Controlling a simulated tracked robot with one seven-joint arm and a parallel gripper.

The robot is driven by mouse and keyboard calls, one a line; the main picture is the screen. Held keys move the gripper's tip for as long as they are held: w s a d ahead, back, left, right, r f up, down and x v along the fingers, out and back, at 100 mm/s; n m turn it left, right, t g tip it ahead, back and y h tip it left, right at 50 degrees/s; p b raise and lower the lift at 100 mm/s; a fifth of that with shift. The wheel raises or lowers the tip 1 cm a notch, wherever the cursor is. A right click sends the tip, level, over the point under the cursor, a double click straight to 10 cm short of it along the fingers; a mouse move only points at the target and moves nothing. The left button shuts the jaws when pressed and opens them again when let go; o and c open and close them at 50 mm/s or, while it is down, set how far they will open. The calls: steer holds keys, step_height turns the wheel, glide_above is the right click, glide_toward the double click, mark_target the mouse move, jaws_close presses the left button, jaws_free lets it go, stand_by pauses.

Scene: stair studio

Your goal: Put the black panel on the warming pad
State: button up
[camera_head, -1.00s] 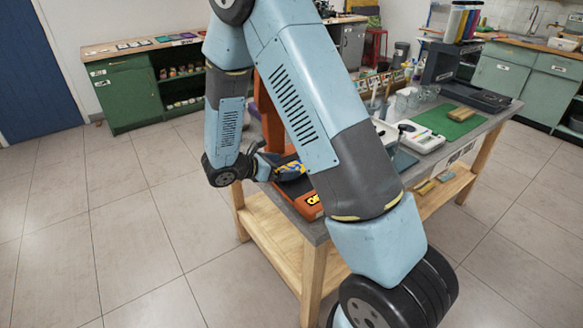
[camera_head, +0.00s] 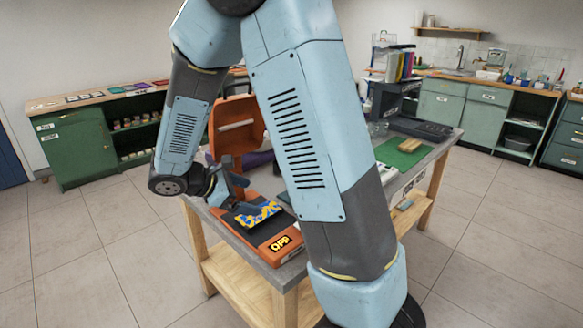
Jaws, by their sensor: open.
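My gripper (camera_head: 236,187) is open at the left end of the workbench, just above or beside an orange press-like device (camera_head: 284,246) with a raised lid and an "OFF" label. A dark flat plate (camera_head: 268,231) lies on its base, with a blue-and-yellow patterned piece (camera_head: 258,213) on it. I cannot tell whether my gripper touches this piece. No label marks a warming pad, so I cannot tell if this device is it. Several small flat panels lie on the green cabinet, including a dark one (camera_head: 77,98); I cannot tell which is the black panel. My arm hides the bench's middle.
The workbench (camera_head: 440,148) also holds a green mat (camera_head: 403,152) and a dark machine (camera_head: 392,98) at its far end. The green cabinet (camera_head: 80,148) stands at the back left, and a sink counter (camera_head: 470,80) at the back right. The tiled floor at left is open.

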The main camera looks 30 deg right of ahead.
steer(key=s+d+r+m+t+y, duration=0.2)
steer(key=s+r+m+y, duration=0.3)
steer(key=s+r+m, duration=0.3)
steer(key=s+d+r+m+t+y, duration=0.2)
steer(key=s+r+m+y, duration=0.3)
steer(key=s, duration=0.7)
step_height(320, 180, up, 4)
steer(key=m, duration=0.2)
steer(key=shift+d+r+m+y, duration=0.25)
steer(key=shift+d+m+y, duration=0.05)
steer(key=shift+m+y, duration=0.1)
steer(key=shift+c, duration=0.5)
